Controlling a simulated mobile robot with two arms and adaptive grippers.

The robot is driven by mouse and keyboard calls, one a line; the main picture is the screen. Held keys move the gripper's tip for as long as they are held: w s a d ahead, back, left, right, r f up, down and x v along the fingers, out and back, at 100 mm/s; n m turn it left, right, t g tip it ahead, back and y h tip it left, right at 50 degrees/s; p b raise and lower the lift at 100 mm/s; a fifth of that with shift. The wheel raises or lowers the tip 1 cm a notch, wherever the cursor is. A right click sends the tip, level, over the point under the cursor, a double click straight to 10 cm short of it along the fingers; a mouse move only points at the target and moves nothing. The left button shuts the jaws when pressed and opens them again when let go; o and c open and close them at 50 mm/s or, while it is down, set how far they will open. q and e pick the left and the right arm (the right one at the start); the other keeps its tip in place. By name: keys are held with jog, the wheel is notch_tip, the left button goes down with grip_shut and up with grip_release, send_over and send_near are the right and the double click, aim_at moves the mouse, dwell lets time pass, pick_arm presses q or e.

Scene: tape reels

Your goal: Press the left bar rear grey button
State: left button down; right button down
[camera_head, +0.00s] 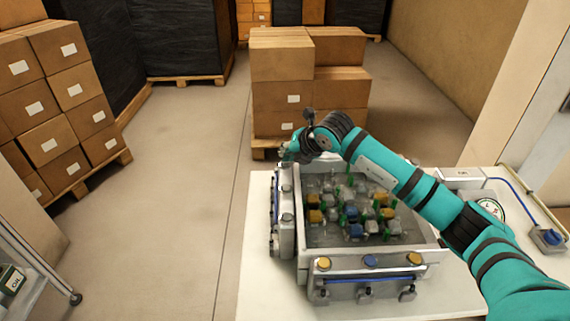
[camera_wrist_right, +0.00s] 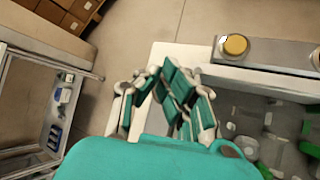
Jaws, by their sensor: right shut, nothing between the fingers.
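The left bar (camera_head: 287,238) is a grey bar along the left side of the tray. A grey button (camera_head: 287,216) shows on its top around the middle. The rear end of the bar lies under or behind my right gripper (camera_head: 288,152), so I cannot make out the rear grey button. My right gripper is at the tray's rear left corner, shut and empty. Whether it touches the bar I cannot tell. In the right wrist view its green-padded fingers (camera_wrist_right: 168,88) are seen close up. My left gripper is not in view.
The grey tray (camera_head: 432,240) holds several yellow, blue, grey and green pieces. A front bar carries a yellow button (camera_head: 323,263), a blue button (camera_head: 370,261) and another yellow button (camera_head: 414,259). My right arm crosses above the tray. Cartons (camera_head: 283,60) stand behind the table.

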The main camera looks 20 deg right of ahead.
jog(key=shift+f, duration=0.2)
dwell(0.3)
jog(key=shift+r, duration=0.85)
jog(key=shift+r+p, duration=1.25)
jog(key=shift+r, duration=1.3)
jog(key=shift+f, duration=0.1)
